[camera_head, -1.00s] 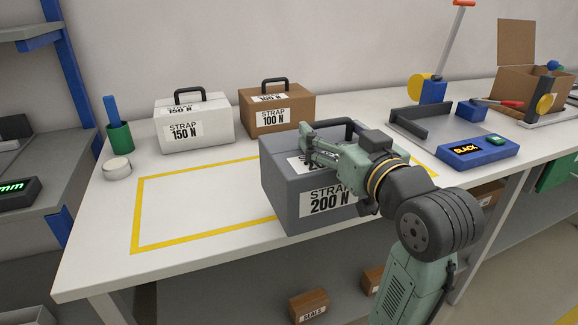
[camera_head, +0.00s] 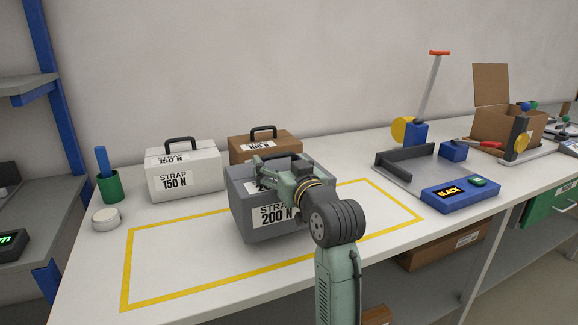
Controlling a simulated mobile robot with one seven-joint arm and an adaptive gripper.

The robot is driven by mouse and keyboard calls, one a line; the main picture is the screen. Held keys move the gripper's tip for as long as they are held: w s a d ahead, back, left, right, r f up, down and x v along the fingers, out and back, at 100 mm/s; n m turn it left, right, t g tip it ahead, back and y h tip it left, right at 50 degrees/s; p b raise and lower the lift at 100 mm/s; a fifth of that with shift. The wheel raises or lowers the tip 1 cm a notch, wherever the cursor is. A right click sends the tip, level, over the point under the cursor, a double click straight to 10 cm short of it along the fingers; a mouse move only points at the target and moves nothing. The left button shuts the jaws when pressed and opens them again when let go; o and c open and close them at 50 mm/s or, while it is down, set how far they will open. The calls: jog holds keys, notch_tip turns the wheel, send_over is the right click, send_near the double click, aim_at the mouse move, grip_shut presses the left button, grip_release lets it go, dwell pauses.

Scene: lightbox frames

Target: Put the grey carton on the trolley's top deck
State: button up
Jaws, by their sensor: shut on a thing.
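The grey carton (camera_head: 244,218), labelled STRAP 200 N, has a dark top handle. It appears over the yellow-taped rectangle (camera_head: 175,297) on the white bench; I cannot tell whether its base touches the bench. My gripper (camera_head: 264,170) is at the carton's top, shut on it around the handle area. My gripper and wrist hide part of the handle and the carton's right side. The trolley and its top deck are not in view.
A white STRAP 150 N case (camera_head: 185,186) and a brown STRAP 100 N case (camera_head: 240,147) stand behind the carton. A green cup (camera_head: 110,188) and round tin (camera_head: 106,219) are at left. A blue BLACK display unit (camera_head: 460,194) stands at right.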

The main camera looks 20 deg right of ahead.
jog(key=shift+f+p, duration=0.45)
jog(key=shift+f, duration=1.25)
jog(key=o, duration=1.9)
jog(key=shift+f, duration=0.1)
jog(key=shift+o, duration=0.2)
jog(key=s+b, duration=0.3)
jog(key=s, duration=0.9)
jog(key=shift+d, duration=0.15)
